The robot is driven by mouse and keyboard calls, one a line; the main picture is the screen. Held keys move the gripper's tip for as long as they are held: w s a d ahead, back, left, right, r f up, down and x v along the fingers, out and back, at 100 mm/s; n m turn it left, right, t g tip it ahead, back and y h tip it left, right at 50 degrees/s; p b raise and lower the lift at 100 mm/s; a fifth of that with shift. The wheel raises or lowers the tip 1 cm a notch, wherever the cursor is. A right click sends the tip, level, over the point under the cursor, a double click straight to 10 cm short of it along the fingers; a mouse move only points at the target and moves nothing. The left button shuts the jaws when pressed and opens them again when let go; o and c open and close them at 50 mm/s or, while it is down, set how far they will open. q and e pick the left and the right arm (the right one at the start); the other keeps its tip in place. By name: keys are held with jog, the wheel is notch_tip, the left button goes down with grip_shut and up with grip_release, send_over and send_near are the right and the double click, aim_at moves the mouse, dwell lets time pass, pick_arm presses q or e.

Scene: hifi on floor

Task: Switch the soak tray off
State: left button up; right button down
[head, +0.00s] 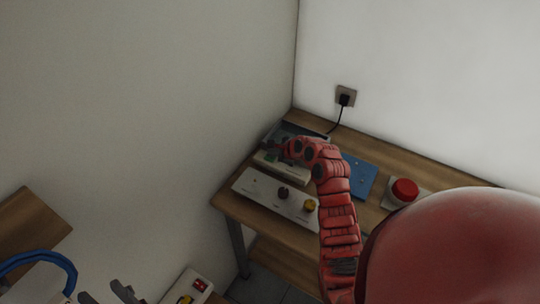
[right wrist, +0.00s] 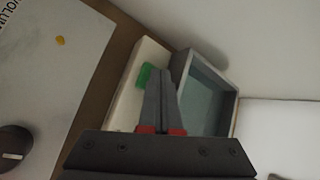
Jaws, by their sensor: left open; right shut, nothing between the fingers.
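The soak tray is an open grey basin (head: 296,128) at the table's back left corner, with a pale front panel (head: 264,163). The right wrist view shows the basin (right wrist: 212,92) and panel (right wrist: 127,98) with a green switch (right wrist: 146,76). My right gripper (right wrist: 163,72) is shut and empty, its fingertips right beside or over the green switch. I cannot tell whether they touch it. In the head view the right gripper (head: 277,148) is partly hidden by my red arm. My left gripper (head: 124,291) is open and empty at the bottom left, away from the table.
A blue board (head: 359,177) and a red button (head: 404,190) are to the right. A cord runs to the wall socket (head: 346,96). Walls close in behind and left.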

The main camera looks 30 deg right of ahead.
aim_at(273, 158)
jog(key=shift+r, duration=0.2)
notch_tip(273, 158, up, 6)
jog(key=p, duration=0.7)
jog(key=shift+r, duration=0.1)
dwell(0.4)
